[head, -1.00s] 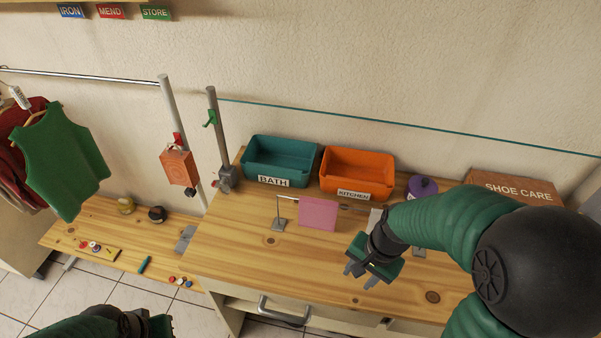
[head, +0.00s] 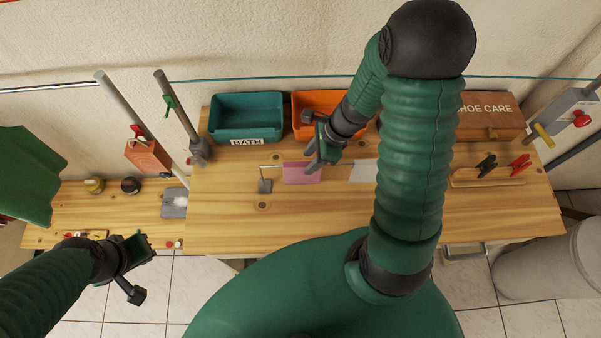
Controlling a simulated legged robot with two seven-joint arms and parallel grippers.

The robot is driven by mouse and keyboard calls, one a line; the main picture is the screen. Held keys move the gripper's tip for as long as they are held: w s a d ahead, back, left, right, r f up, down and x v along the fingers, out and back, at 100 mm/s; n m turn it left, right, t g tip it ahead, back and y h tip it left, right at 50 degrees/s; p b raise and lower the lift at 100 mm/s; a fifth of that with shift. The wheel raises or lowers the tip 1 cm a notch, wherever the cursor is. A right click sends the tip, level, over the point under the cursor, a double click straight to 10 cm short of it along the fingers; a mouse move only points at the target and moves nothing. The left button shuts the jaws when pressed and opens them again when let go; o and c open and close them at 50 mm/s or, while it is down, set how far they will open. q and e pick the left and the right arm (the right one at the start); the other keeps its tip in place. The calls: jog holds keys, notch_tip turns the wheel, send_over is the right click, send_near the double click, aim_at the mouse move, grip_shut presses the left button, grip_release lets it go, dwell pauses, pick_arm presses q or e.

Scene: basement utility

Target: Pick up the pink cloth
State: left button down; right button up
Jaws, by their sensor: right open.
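The pink cloth (head: 301,174) hangs over a small metal rail on a stand (head: 265,184) on the wooden workbench. My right gripper (head: 314,160) is open at the cloth's upper right edge, in front of the orange bin. I cannot tell whether its fingers touch the cloth. A white cloth (head: 363,171) hangs to the right, partly behind my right arm. My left gripper (head: 143,268) is at the lower left, above the floor in front of the low bench and away from the cloth; its jaw state is unclear.
A teal BATH bin (head: 246,117) and an orange KITCHEN bin (head: 303,104) stand at the workbench's (head: 225,215) back. A SHOE CARE box (head: 490,122) and a wooden rack with dark and red clips (head: 487,177) are at right. The bench's front left is clear.

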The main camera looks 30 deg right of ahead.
aim_at(306, 164)
jog(key=x, duration=0.5)
jog(key=shift+f, duration=0.15)
jog(key=shift+w+a, duration=0.1)
jog(key=shift+a, duration=0.1)
jog(key=shift+w, duration=0.1)
jog(key=shift+f+b, duration=0.25)
jog(key=shift+b, duration=0.1)
grip_shut()
